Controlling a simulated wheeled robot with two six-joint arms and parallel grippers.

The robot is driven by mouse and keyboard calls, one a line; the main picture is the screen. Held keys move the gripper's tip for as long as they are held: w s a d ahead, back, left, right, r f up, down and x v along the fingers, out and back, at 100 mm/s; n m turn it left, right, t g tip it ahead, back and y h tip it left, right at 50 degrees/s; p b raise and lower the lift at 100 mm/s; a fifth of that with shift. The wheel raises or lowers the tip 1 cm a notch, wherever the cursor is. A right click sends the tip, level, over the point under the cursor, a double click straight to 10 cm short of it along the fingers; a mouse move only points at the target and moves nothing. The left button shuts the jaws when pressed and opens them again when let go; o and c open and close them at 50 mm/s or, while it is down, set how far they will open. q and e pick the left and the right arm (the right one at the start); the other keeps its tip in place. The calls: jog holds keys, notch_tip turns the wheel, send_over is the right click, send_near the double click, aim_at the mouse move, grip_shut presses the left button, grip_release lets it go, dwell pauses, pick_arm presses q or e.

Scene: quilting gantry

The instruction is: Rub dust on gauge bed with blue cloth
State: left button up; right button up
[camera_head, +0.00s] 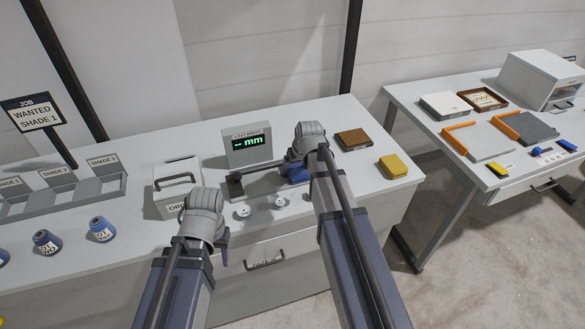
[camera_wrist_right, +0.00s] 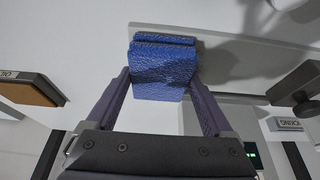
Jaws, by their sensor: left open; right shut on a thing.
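The blue cloth (camera_head: 297,173) is a folded textured pad. My right gripper (camera_head: 291,162) is shut on it, over the right end of the gauge bed (camera_head: 262,184). In the right wrist view the cloth (camera_wrist_right: 163,68) sits between the two fingers of the right gripper (camera_wrist_right: 160,85), against or just above a pale surface; I cannot tell if it touches. A dark block (camera_head: 235,185) stands at the bed's left end. No dust can be made out. My left gripper (camera_head: 222,243) is open and empty near the table's front edge.
A readout (camera_head: 247,145) showing "-- mm" stands behind the bed. A brown block (camera_head: 353,139) and a yellow block (camera_head: 393,166) lie to the right.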

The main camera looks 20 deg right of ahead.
jog(key=shift+d, duration=0.15)
jog(key=shift+d, duration=1.6)
jog(key=shift+f, duration=0.15)
jog(key=shift+a, duration=1.8)
jog(key=shift+a, duration=0.1)
jog(key=shift+a, duration=1.55)
